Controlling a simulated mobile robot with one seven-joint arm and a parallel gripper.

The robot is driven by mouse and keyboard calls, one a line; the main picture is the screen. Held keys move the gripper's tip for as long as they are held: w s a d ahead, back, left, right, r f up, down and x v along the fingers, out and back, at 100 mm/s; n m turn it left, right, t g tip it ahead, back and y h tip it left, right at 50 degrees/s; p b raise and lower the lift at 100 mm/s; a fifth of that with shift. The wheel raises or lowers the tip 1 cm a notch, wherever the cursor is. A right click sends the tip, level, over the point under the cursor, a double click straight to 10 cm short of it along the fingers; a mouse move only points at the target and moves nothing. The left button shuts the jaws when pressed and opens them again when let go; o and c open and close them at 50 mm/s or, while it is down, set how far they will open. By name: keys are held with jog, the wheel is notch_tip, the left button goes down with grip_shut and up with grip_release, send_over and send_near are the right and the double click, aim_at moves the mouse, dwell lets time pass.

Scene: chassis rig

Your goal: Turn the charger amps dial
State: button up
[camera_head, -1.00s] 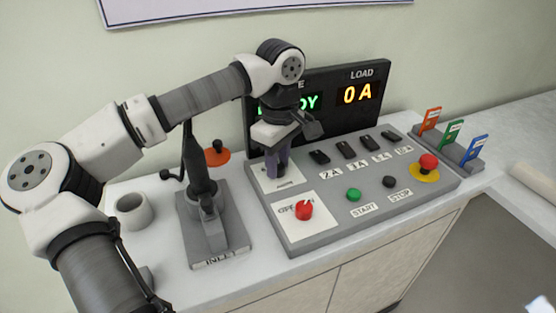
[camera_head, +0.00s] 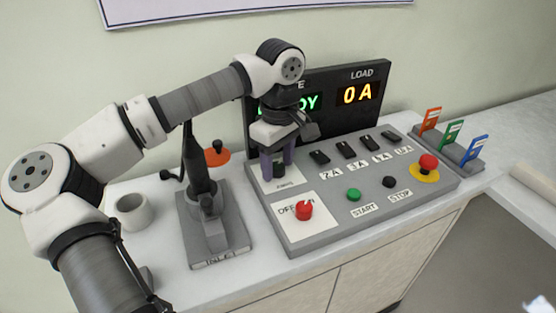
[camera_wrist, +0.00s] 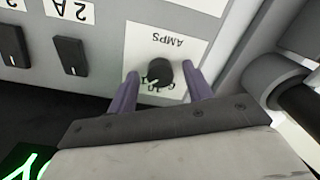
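The black amps dial (camera_wrist: 160,72) sits on a white plate marked AMPS (camera_wrist: 180,45) with a printed scale, partly hidden. In the wrist view, my gripper (camera_wrist: 162,84) has its two purple fingers apart, one on each side of the dial, with a gap showing beside each. In the head view, my gripper (camera_head: 278,162) points down over the dial (camera_head: 279,170) at the back left of the grey sloped panel (camera_head: 330,232). The dial shows small and dark between the fingers there.
A red knob (camera_head: 304,210) is in front of the dial. Black switches (camera_head: 345,150), a green button (camera_head: 354,194) and a red mushroom button (camera_head: 428,162) lie to the right. The display (camera_head: 375,118) behind reads 0 A. A grey stand (camera_head: 215,240) is close on the left.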

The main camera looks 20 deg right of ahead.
aim_at(279, 165)
notch_tip(279, 165, up, 14)
jog(key=shift+d, duration=0.15)
dwell(0.5)
jog(key=shift+f, duration=0.15)
